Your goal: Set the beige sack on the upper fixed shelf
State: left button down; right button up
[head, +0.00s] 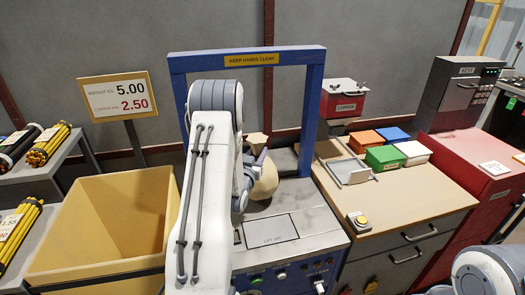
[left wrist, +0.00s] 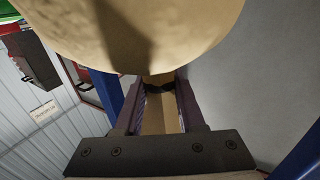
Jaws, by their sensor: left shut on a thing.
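The beige sack (head: 266,182) is partly hidden behind my left arm in the head view, inside the blue frame over a grey-topped machine. My left gripper (head: 261,158) is shut on its narrow neck. In the left wrist view the round body of the sack (left wrist: 150,28) fills the top, and its neck lies between the two fingers of my left gripper (left wrist: 160,88). I cannot tell whether the sack touches the machine top (head: 290,212). No surface is clearly recognisable as the upper fixed shelf. My right gripper is out of view.
The blue frame (head: 313,110) stands around my left arm. A large yellow bin (head: 95,262) is at the left, beside stands with cable bundles (head: 48,145). At the right, a wooden bench (head: 390,205) carries a grey tray (head: 350,172) and small coloured boxes (head: 384,157).

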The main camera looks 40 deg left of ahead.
pick_arm(q)
notch_tip(320, 180, down, 3)
jog(key=shift+f, duration=0.25)
jog(key=shift+f, duration=0.15)
jog(key=c, duration=0.5)
grip_release()
jog(key=shift+f, duration=0.1)
